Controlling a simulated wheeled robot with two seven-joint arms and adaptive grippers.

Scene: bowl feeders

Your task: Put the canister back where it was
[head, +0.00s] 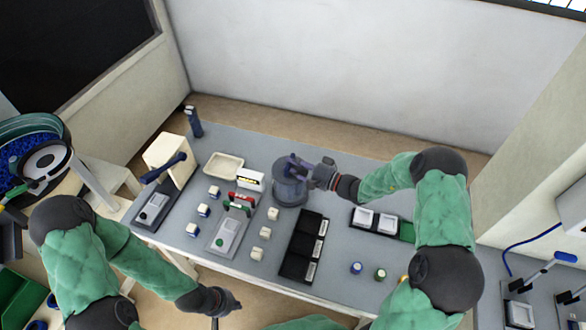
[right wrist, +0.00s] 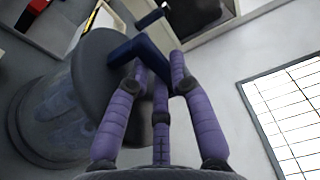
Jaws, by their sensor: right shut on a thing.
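The canister (head: 290,192) is a grey-blue cylinder near the middle of the table's back half in the head view. In the right wrist view the canister (right wrist: 55,110) fills the left side, with a dark blue angled handle (right wrist: 150,55) at its top. My right gripper (head: 299,165) reaches in from the right. Its purple fingers, also in the right wrist view (right wrist: 152,70), are closed around the handle. I cannot tell whether the canister's base touches the table. My left gripper (head: 230,302) is low, in front of the table's near edge; its fingers are too small to read.
Left of the canister stand a small white box (head: 250,180), a cream tray (head: 223,166) and a lever press (head: 168,165). Black bins (head: 303,245) and several white-topped blocks lie in front. A tray with white pieces (head: 375,219) is to the right. The back-right tabletop is clear.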

